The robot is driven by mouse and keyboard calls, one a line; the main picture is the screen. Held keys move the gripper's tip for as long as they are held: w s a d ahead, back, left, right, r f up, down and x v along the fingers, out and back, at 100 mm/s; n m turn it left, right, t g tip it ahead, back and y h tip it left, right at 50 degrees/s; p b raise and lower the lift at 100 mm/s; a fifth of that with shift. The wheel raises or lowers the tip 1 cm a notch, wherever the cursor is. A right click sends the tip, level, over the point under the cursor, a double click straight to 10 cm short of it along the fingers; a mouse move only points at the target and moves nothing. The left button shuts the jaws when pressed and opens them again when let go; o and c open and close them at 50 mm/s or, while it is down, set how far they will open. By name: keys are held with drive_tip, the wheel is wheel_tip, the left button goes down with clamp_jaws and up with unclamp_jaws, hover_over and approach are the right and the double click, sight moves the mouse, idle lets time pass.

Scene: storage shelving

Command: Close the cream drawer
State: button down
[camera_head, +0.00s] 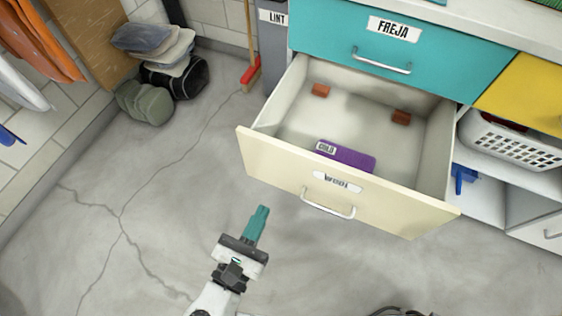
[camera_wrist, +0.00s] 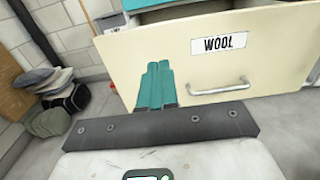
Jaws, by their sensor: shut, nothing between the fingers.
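The cream drawer (camera_head: 270,160) is pulled well out below a teal drawer labelled FREJA (camera_head: 430,50). Its front carries a label, read as WOOL in the wrist view, and a pale bar handle (camera_head: 328,207). A purple item (camera_head: 345,157) and two small orange-brown blocks (camera_head: 320,90) lie inside. My gripper (camera_head: 262,212) is shut and empty, in front of the drawer's left part and left of the handle. In the wrist view, the teal fingers (camera_wrist: 156,85) overlap the cream front (camera_wrist: 140,45), left of the handle (camera_wrist: 218,88). I cannot tell whether they touch it.
A grey bin labelled LINT (camera_head: 272,45) stands left of the cabinet. A yellow drawer (camera_head: 525,95) and a white basket (camera_head: 510,143) are at the right. Bags and caps (camera_head: 155,65) lie at the back left. The floor left of the drawer is clear.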

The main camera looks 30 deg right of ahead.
sight(291, 156)
drive_tip(key=b+x, duration=0.2)
drive_tip(key=x, duration=1.1)
drive_tip(key=shift+d, duration=0.1)
drive_tip(key=shift+w+d+r, duration=0.1)
drive_tip(key=shift+w+d, duration=0.1)
drive_tip(key=shift+d, duration=0.15)
drive_tip(key=x, duration=3.1)
drive_tip(key=shift+b, duration=0.4)
